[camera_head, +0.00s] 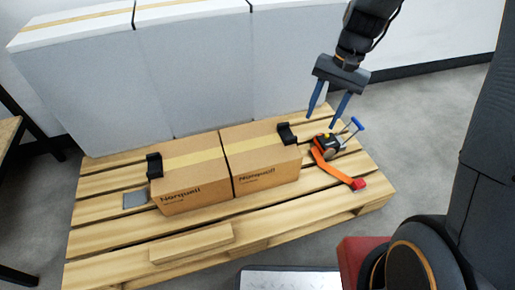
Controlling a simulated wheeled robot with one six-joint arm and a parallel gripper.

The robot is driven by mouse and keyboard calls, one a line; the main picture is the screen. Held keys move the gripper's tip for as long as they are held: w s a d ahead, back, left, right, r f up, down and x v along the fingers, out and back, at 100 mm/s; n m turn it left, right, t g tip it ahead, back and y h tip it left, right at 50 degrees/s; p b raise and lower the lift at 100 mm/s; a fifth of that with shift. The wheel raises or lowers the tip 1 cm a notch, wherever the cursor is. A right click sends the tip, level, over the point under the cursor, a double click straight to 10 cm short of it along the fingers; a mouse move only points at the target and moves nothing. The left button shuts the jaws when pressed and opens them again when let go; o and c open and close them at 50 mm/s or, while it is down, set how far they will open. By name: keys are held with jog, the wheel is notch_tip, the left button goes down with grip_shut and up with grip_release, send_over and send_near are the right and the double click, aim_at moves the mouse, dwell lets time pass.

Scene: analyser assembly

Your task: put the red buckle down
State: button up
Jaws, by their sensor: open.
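The red buckle (359,184) lies at the end of an orange strap (332,171) on the right part of the wooden pallet (110,245). The strap runs back to a dark tensioner (327,145) with a blue-ended handle, also on the pallet. My gripper (322,125) has two blue fingers, spread apart and empty, pointing down. Its fingertips are close to the tensioner in the picture, behind and left of the buckle; their height above the pallet is hard to judge.
Two cardboard boxes (262,165) stand side by side mid-pallet, with black corner pieces (287,134) on top edges. A grey plate (135,200) lies left of them and a loose wooden block (191,243) in front. Large white boxes (195,75) stand behind.

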jog(key=s+a+r+n, duration=0.5)
jog(key=s+a+r, duration=0.2)
jog(key=s+a, duration=0.3)
jog(key=s+a+r+n, duration=0.2)
jog(key=s+a+n, duration=0.1)
jog(key=s, duration=0.4)
jog(key=s+a+r+n+t, duration=0.1)
jog(key=s+a+r+n, duration=0.2)
jog(key=s, duration=0.4)
jog(key=shift+a, duration=0.6)
